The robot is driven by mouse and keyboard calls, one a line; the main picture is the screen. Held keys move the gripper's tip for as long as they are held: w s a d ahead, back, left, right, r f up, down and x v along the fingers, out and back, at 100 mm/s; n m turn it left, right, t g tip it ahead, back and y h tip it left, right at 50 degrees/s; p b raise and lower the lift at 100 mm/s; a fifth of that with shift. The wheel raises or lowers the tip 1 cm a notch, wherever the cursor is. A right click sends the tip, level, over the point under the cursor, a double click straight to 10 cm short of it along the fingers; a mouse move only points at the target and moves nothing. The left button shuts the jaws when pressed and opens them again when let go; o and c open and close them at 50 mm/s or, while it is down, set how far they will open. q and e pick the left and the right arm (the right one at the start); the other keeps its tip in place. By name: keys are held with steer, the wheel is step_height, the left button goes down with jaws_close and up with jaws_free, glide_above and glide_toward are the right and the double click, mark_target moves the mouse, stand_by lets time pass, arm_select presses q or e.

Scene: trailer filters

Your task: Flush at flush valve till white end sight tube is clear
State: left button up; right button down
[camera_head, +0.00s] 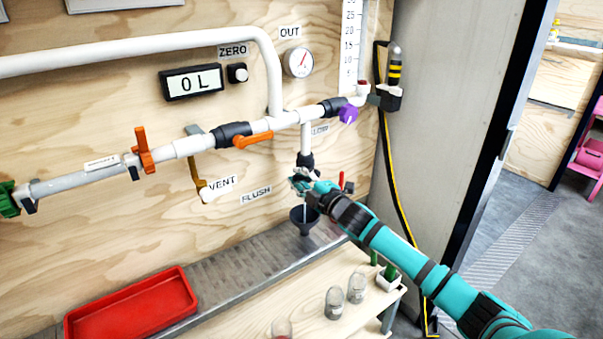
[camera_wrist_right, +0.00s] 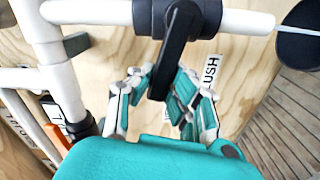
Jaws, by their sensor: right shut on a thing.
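The flush valve sits on the white vertical pipe (camera_head: 306,137) above the dark funnel (camera_head: 304,222), near the FLUSH label (camera_head: 256,196). My right gripper (camera_head: 303,184) is at this valve. In the right wrist view my right gripper (camera_wrist_right: 166,88) has its fingers around the valve's black lever (camera_wrist_right: 178,42) and is shut on it. A pale streak shows between the pipe's end and the funnel (camera_wrist_right: 298,44). A greyish tube (camera_head: 75,183) with a green end is at the far left of the pipe line; its contents are too small to judge. My left gripper is out of view.
The display (camera_head: 192,83) reads 0 L. A red tray (camera_head: 132,306) lies below, left. Glass jars (camera_head: 335,303) and a potted plant (camera_head: 389,277) stand on the bench.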

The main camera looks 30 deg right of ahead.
steer(key=shift+a+f+n, duration=0.1)
steer(key=shift+f+n, duration=0.75)
steer(key=shift+n, duration=0.45)
steer(key=c, duration=1.2)
jaws_free()
steer(key=s, duration=0.8)
steer(key=s+d, duration=0.1)
steer(key=s, duration=0.3)
